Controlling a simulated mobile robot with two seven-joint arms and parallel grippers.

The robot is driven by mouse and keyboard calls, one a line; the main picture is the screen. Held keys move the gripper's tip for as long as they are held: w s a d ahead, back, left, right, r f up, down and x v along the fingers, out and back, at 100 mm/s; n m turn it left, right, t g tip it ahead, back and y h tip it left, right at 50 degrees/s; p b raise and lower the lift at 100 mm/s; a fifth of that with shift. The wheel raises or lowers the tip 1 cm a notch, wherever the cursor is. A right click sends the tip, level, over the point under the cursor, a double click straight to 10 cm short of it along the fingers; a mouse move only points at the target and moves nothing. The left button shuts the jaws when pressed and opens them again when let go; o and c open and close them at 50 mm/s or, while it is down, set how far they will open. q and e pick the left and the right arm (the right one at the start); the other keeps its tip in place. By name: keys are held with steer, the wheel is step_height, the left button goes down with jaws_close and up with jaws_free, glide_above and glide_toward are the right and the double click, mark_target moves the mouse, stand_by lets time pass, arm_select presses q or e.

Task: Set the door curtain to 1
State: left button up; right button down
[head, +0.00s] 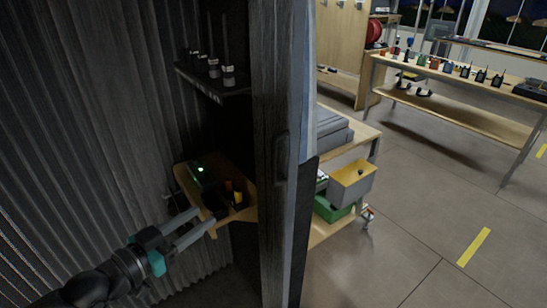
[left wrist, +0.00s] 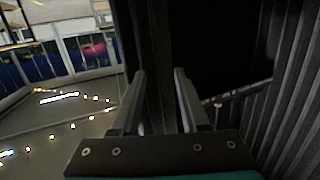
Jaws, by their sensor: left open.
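A grey pleated surface (head: 90,110), which looks like the curtain, fills the left of the head view. Pleats also show at the right of the left wrist view (left wrist: 285,100). I cannot tell for sure that it is the door curtain. A dark upright panel (head: 272,80) with a small handle-like piece (head: 280,158) stands right of it. My left gripper (head: 207,217) is open, in front of the pleats and left of the panel. In the left wrist view its fingers (left wrist: 160,75) stand apart, with a dark upright strip behind them. My right gripper is not in view.
A small wooden tray (head: 182,176) with a green light is close by the left gripper. A dark shelf (head: 215,88) holds several small devices above.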

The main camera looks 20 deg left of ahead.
mark_target(272, 164)
arm_select(q)
steer(key=s+d+r+m+h, duration=0.1)
steer(key=d+r+m+h, duration=0.15)
steer(key=d+r, duration=0.45)
steer(key=shift+n+h, duration=0.45)
steer(key=shift+w+a+r+p+x, duration=0.1)
steer(key=shift+a+r+p+x, duration=0.15)
steer(key=shift+x, duration=2.15)
steer(key=shift+w+a+r+p+x, duration=0.15)
steer(key=shift+r+p+x, duration=0.1)
steer(key=shift+x, duration=2.15)
steer(key=shift+w+a+r+p+x, duration=0.1)
steer(key=shift+a+r+p+x, duration=0.1)
steer(key=shift+x, duration=2.2)
steer(key=shift+s, duration=0.1)
steer(key=shift+c, duration=0.2)
jaws_close()
